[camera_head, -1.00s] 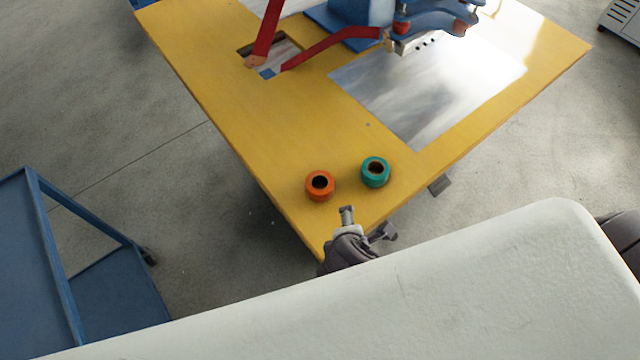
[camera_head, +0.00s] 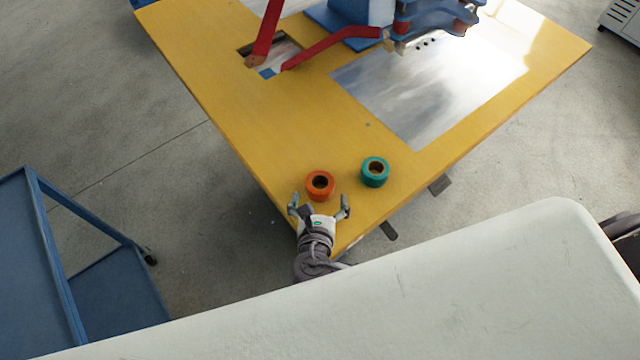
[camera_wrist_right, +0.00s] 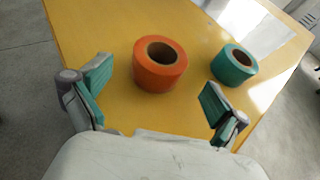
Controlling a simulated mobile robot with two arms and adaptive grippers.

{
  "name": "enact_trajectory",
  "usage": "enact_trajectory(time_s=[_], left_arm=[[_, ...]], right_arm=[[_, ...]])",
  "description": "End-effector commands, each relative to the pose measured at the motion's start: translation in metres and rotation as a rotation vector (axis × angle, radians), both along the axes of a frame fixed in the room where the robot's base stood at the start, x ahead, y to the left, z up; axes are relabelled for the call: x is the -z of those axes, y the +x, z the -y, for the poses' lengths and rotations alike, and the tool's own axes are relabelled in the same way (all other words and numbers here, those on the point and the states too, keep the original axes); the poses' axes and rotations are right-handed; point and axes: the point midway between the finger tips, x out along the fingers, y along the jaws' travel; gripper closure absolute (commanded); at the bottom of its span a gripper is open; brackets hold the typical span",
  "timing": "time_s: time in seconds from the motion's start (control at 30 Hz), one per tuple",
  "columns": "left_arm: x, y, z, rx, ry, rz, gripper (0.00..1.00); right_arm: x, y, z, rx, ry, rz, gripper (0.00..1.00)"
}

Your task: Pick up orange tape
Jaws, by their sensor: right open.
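An orange tape roll (camera_head: 320,194) lies flat on the yellow table (camera_head: 225,95) near its front corner. My right gripper (camera_head: 319,202) is open and empty, its two fingers spread just in front of the roll. In the right wrist view the orange tape (camera_wrist_right: 160,76) sits ahead of the gap between the teal-padded fingers of my right gripper (camera_wrist_right: 153,95), apart from both. The left gripper is in neither view.
A teal tape roll (camera_head: 375,178) stands close on the right of the orange one. A blue and red machine (camera_head: 425,20) and a shiny metal plate (camera_head: 410,105) are farther back. A blue cart (camera_head: 110,290) stands at the left. The table left of the rolls is clear.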

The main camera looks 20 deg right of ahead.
Motion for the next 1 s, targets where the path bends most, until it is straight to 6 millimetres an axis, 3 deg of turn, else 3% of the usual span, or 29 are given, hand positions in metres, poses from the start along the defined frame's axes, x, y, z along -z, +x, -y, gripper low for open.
enact_trajectory(time_s=[0.4,0.7,1.0], left_arm=[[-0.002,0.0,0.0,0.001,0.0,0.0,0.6],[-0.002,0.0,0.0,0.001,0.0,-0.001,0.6],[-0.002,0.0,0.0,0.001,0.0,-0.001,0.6]], right_arm=[[0.02,0.042,0.015,0.0,0.001,0.0,0.02],[0.023,0.047,0.017,0.001,0.002,-0.001,0.02],[0.022,0.047,0.017,0.001,0.002,-0.001,0.5]])
